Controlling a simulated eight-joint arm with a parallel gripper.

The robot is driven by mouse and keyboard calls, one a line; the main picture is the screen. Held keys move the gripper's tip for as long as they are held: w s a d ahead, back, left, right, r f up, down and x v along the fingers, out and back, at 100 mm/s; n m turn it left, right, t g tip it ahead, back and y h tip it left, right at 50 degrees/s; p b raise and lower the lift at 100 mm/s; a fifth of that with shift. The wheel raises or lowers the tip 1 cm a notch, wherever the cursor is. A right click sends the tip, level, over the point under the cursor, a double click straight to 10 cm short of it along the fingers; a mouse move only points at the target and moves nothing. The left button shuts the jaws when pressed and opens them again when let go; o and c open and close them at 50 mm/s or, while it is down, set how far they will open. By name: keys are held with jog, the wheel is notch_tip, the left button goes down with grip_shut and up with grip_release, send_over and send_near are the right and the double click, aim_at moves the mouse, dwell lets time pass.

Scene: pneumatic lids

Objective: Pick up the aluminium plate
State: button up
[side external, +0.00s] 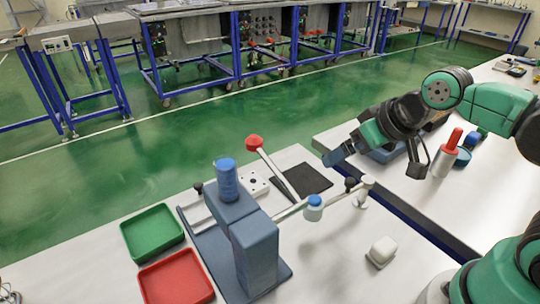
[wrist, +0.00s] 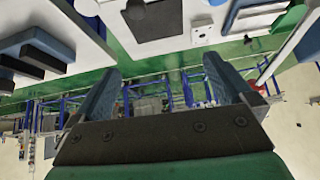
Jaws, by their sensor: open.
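A small pale plate with dark holes, likely the aluminium plate (side external: 254,184), lies on the white table beside a black mat (side external: 303,180). It also shows near the top of the wrist view (wrist: 207,34), beside the dark mat (wrist: 157,20). My gripper (side external: 334,158) is raised to the right of the plate and apart from it. In the wrist view its two blue fingers (wrist: 160,68) are spread with nothing between them.
A blue press (side external: 255,250) with a red-knobbed lever (side external: 254,142) stands close to the plate. A green tray (side external: 152,233) and a red tray (side external: 176,279) lie at left. A white block (side external: 381,250) sits at front right.

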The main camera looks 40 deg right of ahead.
jog(key=w+a+r+m+g+y, duration=0.1)
jog(key=w+a+m+g+y, duration=0.15)
jog(key=w+m, duration=0.3)
jog(key=m+g+y, duration=0.4)
jog(key=m+y, duration=0.4)
jog(key=m, duration=0.1)
send_over(251, 182)
jog(key=d, duration=0.5)
notch_tip(251, 182, down, 8)
jog(key=r, duration=0.1)
jog(key=f, duration=0.2)
jog(key=f+m+y, duration=0.1)
jog(key=f, duration=0.1)
jog(key=d+f+m+y, duration=0.1)
jog(key=f, duration=0.1)
jog(key=shift+w+m+g+y, duration=0.2)
jog(key=shift+m+g+y, duration=0.05)
jog(key=shift+g, duration=0.1)
jog(key=shift+s+f, duration=0.1)
jog(key=shift+f, duration=0.05)
jog(key=shift+a+f, duration=0.2)
jog(key=shift+a, duration=0.1)
jog(key=shift+x, duration=2.45)
jog(key=shift+r, duration=0.1)
